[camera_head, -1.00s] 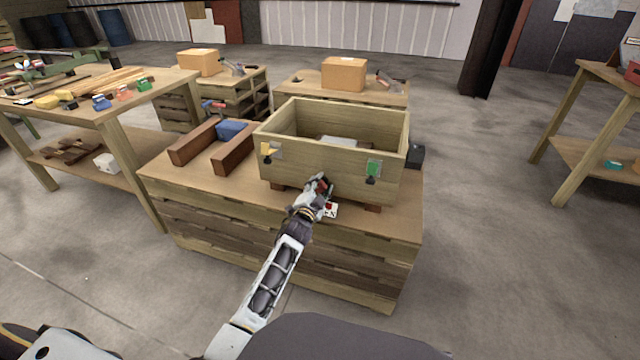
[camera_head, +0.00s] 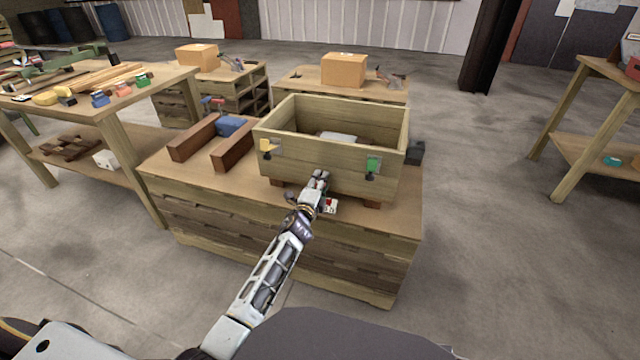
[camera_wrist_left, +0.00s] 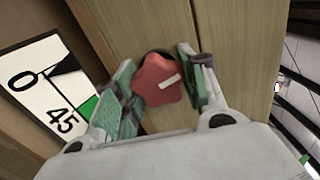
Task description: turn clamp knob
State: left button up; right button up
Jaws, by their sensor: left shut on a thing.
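The red star-shaped clamp knob (camera_wrist_left: 160,82) with a white mark shows in the left wrist view, between the green-padded fingers of my left gripper (camera_wrist_left: 157,74). The fingers are shut on it from both sides. In the head view my left gripper (camera_head: 318,181) is at the front of the wooden box (camera_head: 325,164), low down, and hides most of the knob. A white dial plate (camera_wrist_left: 40,65) marked 0 and 45, with a black pointer shape and a green patch, lies left of the knob in the wrist view. My right gripper is not in view.
Brown beams with a blue block (camera_head: 230,127) lie to the left. A tool table (camera_head: 110,110) stands further left.

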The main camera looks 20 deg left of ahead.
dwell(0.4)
pick_arm(q)
jog(key=o, duration=1)
jog(key=shift+o, duration=0.2)
jog(key=shift+s, duration=0.15)
jog(key=s, duration=1.1)
jog(key=shift+s+a, duration=0.15)
jog(key=shift+s, duration=0.2)
dwell(0.4)
